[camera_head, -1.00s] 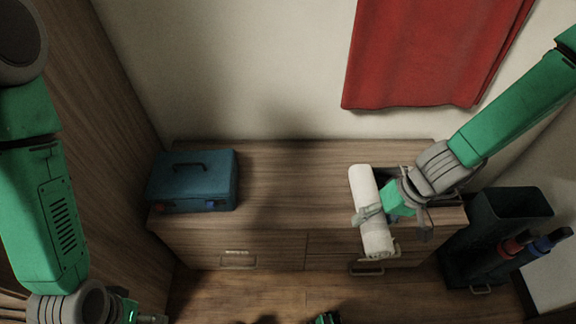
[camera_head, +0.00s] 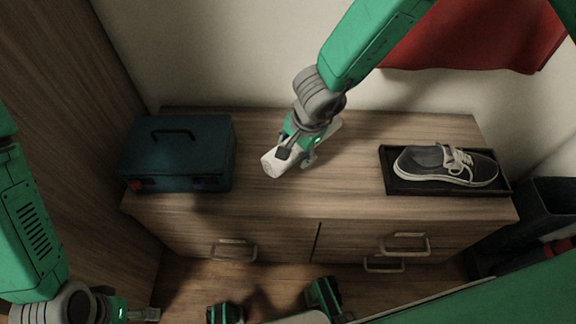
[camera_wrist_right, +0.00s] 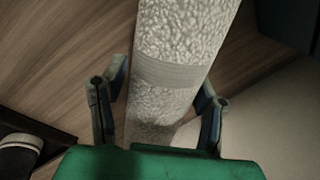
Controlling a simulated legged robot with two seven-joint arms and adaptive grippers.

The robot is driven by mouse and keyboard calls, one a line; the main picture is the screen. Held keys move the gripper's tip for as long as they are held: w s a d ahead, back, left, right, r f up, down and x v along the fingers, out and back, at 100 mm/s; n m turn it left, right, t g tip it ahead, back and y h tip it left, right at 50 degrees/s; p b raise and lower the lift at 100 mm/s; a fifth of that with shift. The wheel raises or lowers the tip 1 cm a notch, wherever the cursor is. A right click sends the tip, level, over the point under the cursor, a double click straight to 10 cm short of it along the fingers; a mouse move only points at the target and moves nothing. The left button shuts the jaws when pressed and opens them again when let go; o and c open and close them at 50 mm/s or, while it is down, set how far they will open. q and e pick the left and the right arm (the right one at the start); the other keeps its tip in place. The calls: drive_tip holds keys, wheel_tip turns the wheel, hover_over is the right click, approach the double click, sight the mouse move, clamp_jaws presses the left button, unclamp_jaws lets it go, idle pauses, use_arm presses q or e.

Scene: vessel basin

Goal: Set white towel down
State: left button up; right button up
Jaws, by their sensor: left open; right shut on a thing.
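The white towel (camera_head: 272,163) is a rolled cylinder over the middle of the wooden cabinet top (camera_head: 350,190). My right gripper (camera_head: 297,155) is shut on it from above and hides its middle. In the right wrist view the towel (camera_wrist_right: 180,60) has a fuzzy texture with a smooth band and runs between the two fingers (camera_wrist_right: 160,112). It is low over the wood; I cannot tell whether it touches. My left gripper (camera_head: 145,314) is open and empty at the bottom left, partly cut off by the frame.
A blue toolbox (camera_head: 178,150) stands on the cabinet's left end. A grey shoe (camera_head: 445,165) sits in a black tray (camera_head: 393,184) on the right. Bare wood lies between them. A red cloth (camera_head: 470,40) hangs behind, and a dark bin (camera_head: 555,200) stands at right.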

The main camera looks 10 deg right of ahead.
drive_tip(key=b+x, duration=0.1)
drive_tip(key=x, duration=0.1)
drive_tip(key=s+b+x, duration=0.1)
drive_tip(key=b+x, duration=0.1)
drive_tip(key=x, duration=0.1)
drive_tip(key=shift+d+f, duration=0.2)
drive_tip(key=shift+f, duration=0.2)
drive_tip(key=shift+r, duration=0.15)
drive_tip(key=o, duration=1.3)
drive_tip(key=p+v, duration=0.6)
drive_tip(key=v, duration=0.6)
